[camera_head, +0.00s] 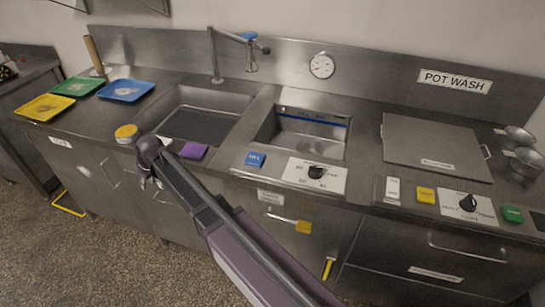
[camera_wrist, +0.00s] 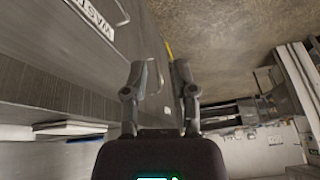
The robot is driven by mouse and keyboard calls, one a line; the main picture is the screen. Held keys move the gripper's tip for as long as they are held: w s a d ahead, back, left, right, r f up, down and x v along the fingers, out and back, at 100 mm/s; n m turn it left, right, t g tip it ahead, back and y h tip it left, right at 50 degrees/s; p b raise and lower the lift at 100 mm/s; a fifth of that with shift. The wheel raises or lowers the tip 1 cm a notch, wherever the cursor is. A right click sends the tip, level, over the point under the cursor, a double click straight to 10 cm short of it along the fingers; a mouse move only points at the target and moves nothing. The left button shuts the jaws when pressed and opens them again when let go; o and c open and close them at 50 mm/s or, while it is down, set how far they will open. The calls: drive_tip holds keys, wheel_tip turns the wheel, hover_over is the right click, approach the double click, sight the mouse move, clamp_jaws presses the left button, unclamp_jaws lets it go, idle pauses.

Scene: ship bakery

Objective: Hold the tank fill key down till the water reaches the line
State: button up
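The blue fill key (camera_head: 255,160) is a square button on the counter's front strip, left of a white dial plate. The tank (camera_head: 310,149) is the smaller steel basin behind it. A blue line (camera_head: 311,117) runs along its back wall near the top. The tank's lower part looks grey, and I cannot tell its water level. My gripper (camera_head: 146,182) hangs at the counter's front edge, well left of the key and apart from it. In the wrist view my gripper (camera_wrist: 159,68) has its two fingers apart with nothing between them. The key does not show there.
A purple pad (camera_head: 193,151) and a yellow-lidded round tub (camera_head: 126,134) lie near my gripper. A large sink (camera_head: 180,143) with a tap lies left of the tank. A black dial (camera_head: 316,172) is right of the key. A flat steel lid (camera_head: 433,145) lies further right.

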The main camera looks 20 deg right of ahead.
drive_tip(key=shift+s+d, duration=0.1)
drive_tip(key=shift+d, duration=0.1)
clamp_jaws()
drive_tip(key=s+d+m+g+h, duration=0.1)
drive_tip(key=s+d+m, duration=0.1)
drive_tip(key=s+d, duration=0.4)
drive_tip(key=s+d+f+m+g+h, duration=0.1)
drive_tip(key=s+d+m, duration=0.2)
drive_tip(key=d, duration=1.4)
drive_tip(key=s+d+m+h, duration=0.1)
drive_tip(key=s+d+m, duration=0.1)
drive_tip(key=s+d, duration=0.9)
drive_tip(key=shift+d+f+m+g+h, duration=0.3)
drive_tip(key=shift+d+m+g, duration=0.1)
drive_tip(key=shift+d, duration=0.1)
drive_tip(key=shift+s, duration=0.1)
